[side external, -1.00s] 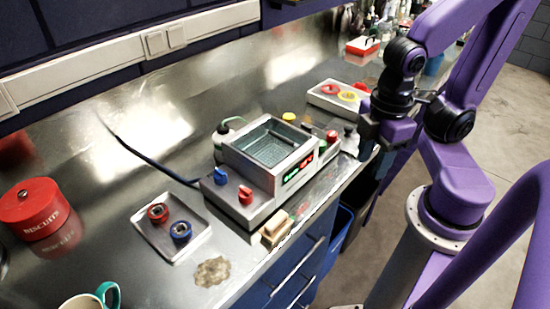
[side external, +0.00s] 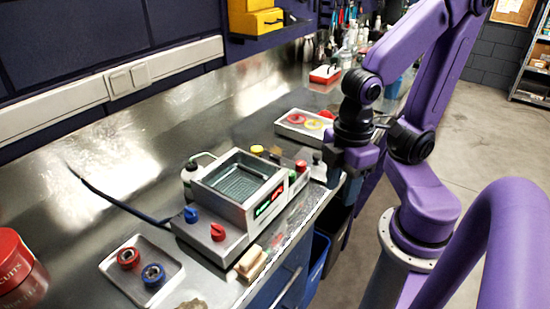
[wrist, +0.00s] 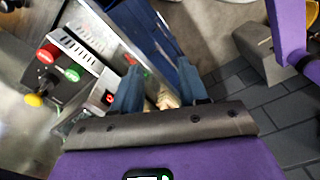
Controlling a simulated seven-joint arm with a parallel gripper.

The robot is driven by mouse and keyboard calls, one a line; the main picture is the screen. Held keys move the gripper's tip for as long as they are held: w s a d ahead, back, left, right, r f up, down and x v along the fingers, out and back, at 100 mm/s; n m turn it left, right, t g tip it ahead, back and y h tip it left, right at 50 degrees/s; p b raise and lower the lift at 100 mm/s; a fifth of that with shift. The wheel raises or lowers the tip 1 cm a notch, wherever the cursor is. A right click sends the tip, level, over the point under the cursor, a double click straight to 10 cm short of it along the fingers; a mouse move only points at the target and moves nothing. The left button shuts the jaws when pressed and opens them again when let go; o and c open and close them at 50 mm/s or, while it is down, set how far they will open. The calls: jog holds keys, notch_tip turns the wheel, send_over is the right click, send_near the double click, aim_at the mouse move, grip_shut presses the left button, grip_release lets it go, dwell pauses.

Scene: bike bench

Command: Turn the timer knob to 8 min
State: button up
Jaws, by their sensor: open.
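A grey metal bath machine (side external: 225,218) stands on the bench in the side view. A blue knob (side external: 191,216) and a red knob (side external: 217,232) stand on its left panel. I cannot tell from labels which knob is the timer. A green and a red display (side external: 270,203) glow on its front, too small to read. My gripper (side external: 336,172) is off the machine's right end, apart from both knobs. In the wrist view its two blue-grey fingers (wrist: 160,86) are spread and empty.
A wooden brush (side external: 251,263) lies by the bench's front edge. A tray with two ringed parts (side external: 140,270) lies left of the machine. A cable runs behind.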

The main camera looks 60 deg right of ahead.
jog(key=shift+o, duration=0.9)
jog(key=shift+w, duration=0.1)
notch_tip(320, 180, up, 11)
jog(key=n, duration=0.8)
send_over(275, 157)
jog(key=s, duration=0.1)
jog(key=shift+t, duration=0.3)
jog(key=f, duration=1.1)
jog(key=w+f, duration=0.1)
jog(key=f, duration=0.5)
jog(key=shift+f, duration=0.35)
jog(key=c, duration=1)
